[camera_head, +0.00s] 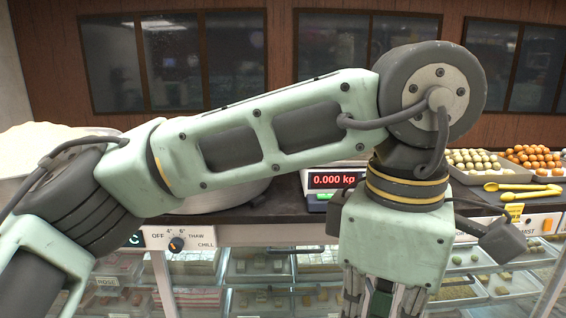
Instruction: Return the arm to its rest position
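My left arm (290,135) comes in from the left, rises to an elbow joint at upper right and bends straight down. My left gripper (381,302) hangs at the bottom edge, in front of the counter's glass case. Its fingertips are cut off by the frame, so I cannot tell whether it is open or shut or holds anything. My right gripper is not in view.
The dark counter top (285,208) bears a scale display (334,181) reading 0.000 kg, a large pan (228,196) partly behind my arm, a tray of sweets (474,180) and yellow tongs (530,194). A control panel (205,240) and glass case are below.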

